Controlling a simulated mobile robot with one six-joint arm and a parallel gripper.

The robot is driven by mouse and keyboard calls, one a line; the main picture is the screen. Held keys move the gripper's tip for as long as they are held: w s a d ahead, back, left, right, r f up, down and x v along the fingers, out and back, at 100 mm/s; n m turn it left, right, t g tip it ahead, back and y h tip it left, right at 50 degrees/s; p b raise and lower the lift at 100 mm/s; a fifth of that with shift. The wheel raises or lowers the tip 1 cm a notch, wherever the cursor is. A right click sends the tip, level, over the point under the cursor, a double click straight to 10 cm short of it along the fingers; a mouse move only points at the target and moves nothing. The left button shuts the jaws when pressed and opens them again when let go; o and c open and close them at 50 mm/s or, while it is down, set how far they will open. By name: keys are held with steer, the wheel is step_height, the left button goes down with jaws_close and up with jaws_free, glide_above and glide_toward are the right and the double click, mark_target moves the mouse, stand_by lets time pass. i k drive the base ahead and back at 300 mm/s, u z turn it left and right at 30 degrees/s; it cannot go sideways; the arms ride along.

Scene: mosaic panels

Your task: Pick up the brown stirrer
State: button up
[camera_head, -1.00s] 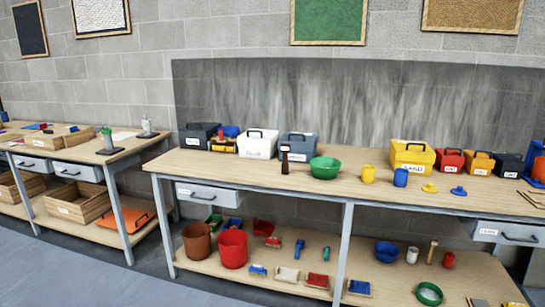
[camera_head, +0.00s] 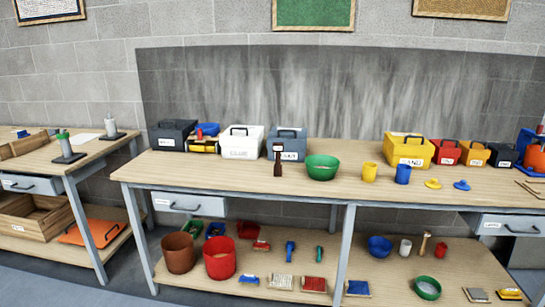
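A narrow dark brown upright object (camera_head: 277,162), which looks like the brown stirrer, stands on the top of the long wooden workbench (camera_head: 230,180). It is in front of the blue-grey toolbox (camera_head: 294,146) and just left of the green bowl (camera_head: 321,168). It looks apart from the bowl; I cannot tell whether it touches the toolbox. My gripper is not in view.
A white box (camera_head: 242,142) and dark box (camera_head: 172,135) stand left of it. Yellow (camera_head: 369,172) and blue (camera_head: 403,173) cups stand right. The bench's front strip is mostly clear. Buckets and brushes fill the lower shelf (camera_head: 350,270). Grey floor lies in front.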

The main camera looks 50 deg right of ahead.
mark_target(278, 148)
steer(key=z, duration=0.2)
steer(key=i, duration=1.45)
steer(key=z, duration=0.45)
